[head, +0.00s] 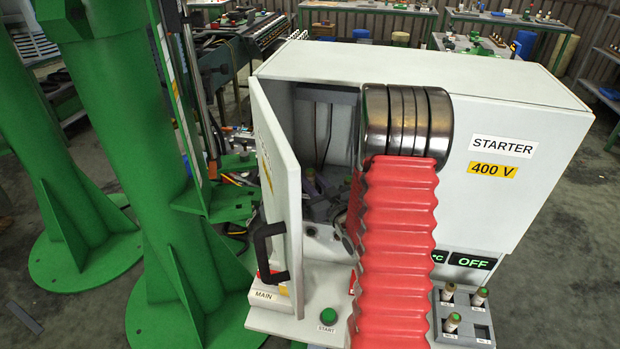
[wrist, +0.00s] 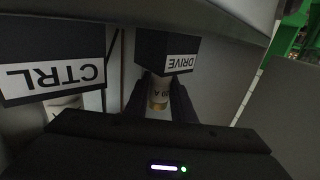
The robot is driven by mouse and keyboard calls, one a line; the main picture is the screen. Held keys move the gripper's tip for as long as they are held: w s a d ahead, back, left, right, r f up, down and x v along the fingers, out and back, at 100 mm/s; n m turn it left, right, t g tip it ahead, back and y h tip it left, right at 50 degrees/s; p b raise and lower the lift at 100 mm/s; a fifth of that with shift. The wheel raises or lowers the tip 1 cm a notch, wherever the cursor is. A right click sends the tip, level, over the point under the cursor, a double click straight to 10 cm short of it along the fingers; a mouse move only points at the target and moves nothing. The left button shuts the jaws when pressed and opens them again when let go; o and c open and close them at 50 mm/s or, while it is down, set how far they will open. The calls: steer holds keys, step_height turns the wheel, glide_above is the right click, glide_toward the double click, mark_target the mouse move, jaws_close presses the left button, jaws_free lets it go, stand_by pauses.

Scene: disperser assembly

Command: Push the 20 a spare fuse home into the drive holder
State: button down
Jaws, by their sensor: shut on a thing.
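In the wrist view my gripper (wrist: 160,98) is shut on the pale fuse (wrist: 159,90), marked 20 A, with a finger on each side. The fuse stands in line under the black drive holder (wrist: 165,55), which has a white DRIVE label. The holder hides the fuse's upper end, so I cannot tell how deep it sits. In the head view my arm, in its red sleeve, reaches into the open starter cabinet (head: 540,130). My gripper, the fuse and the drive holder are hidden there.
The CTRL holder (wrist: 52,68) is close on the left, with a pale fuse (wrist: 64,106) below it. The cabinet door (head: 277,185) stands open at the left. A rack (head: 462,338) at lower right holds several fuses and has one empty slot. The display reads OFF (head: 472,261).

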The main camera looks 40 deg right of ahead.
steer(key=shift+f, duration=0.3)
steer(key=c, duration=1.4)
jaws_free()
steer(key=shift+c, duration=0.2)
